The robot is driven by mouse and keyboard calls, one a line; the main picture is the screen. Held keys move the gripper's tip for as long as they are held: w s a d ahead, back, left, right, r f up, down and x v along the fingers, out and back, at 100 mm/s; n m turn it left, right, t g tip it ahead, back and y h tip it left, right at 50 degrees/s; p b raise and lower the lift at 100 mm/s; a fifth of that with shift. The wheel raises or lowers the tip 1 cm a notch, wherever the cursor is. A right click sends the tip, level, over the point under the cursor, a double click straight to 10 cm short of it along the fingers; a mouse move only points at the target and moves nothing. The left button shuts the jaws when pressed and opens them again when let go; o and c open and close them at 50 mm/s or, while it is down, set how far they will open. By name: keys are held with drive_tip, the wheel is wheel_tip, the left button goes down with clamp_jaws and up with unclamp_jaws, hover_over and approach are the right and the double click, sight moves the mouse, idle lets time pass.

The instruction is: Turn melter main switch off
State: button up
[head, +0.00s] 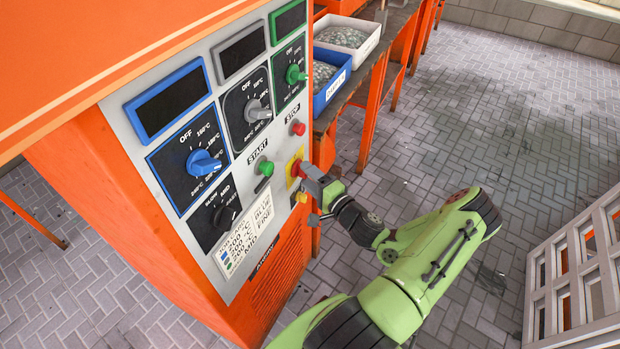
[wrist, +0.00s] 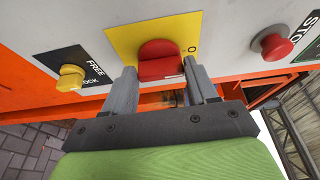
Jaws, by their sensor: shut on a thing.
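The melter's main switch is a red knob on a yellow square plate; in the wrist view the red knob (wrist: 160,62) sits between the two fingers. My gripper (wrist: 160,88) is shut on the red knob, one finger at each side. In the head view the yellow plate (head: 291,172) shows at the right edge of the grey control panel (head: 222,250), and my gripper (head: 308,180) reaches it from the right and partly covers the knob. An "O" mark is printed on the plate, right of the knob in the wrist view.
A red stop button (head: 298,129) and green start button (head: 265,168) are close by. A yellow knob (wrist: 71,77) is marked FREE and LOCK. Blue (head: 203,163), grey and green dials stand on the panel. An orange bench with bins is behind; a white rack (head: 575,270) is right.

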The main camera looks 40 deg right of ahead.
drive_tip(key=shift+f, duration=0.1)
drive_tip(key=o, duration=1.1)
drive_tip(key=shift+c, duration=0.2)
drive_tip(key=s+p, duration=0.2)
drive_tip(key=s, duration=1.3)
drive_tip(key=shift+s+a, duration=0.4)
drive_tip(key=shift+a, duration=0.05)
